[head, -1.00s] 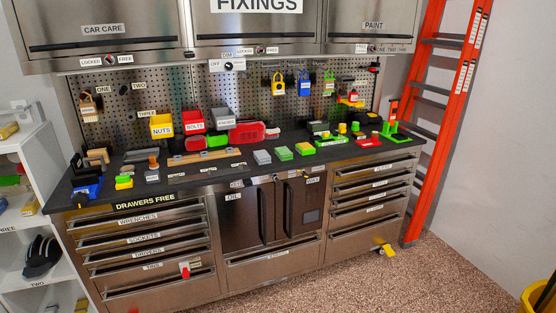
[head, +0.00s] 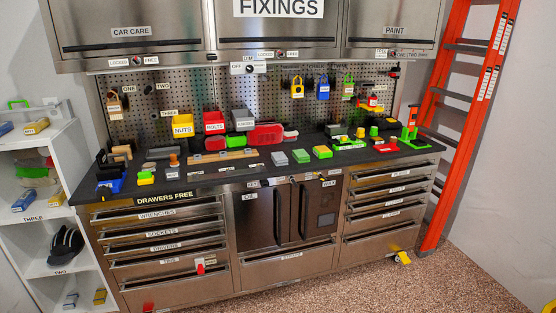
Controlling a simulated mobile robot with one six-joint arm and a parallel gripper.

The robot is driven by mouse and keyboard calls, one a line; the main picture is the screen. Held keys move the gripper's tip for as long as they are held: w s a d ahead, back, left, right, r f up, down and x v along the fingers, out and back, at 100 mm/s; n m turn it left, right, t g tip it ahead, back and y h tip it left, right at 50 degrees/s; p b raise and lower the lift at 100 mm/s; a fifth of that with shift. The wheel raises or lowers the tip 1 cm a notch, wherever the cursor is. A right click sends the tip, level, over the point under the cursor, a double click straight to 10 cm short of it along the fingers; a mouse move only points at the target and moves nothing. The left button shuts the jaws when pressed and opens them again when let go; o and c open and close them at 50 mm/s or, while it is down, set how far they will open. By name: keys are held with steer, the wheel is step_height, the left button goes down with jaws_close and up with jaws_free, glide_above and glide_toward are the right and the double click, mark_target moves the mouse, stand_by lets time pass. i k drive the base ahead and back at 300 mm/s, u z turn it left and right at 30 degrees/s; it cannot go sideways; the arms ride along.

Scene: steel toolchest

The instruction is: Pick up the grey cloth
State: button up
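I cannot single out the grey cloth with certainty. On the left shelf a soft-looking stack with green material (head: 30,172) and a grey layer (head: 30,157) above it may be folded cloth, but it is too small to tell. A small grey block-like item (head: 279,158) lies on the dark worktop (head: 225,179), left of two green-topped ones; its material is unclear. My gripper is not in view.
The white shelf unit (head: 88,251) stands left of the steel toolchest. Yellow, red and grey bins hang on the pegboard (head: 265,96). An orange ladder (head: 462,130) leans at the right.

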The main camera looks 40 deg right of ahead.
mark_target(279, 159)
steer(key=u, duration=0.05)
steer(key=i, duration=0.9)
steer(key=z, duration=0.05)
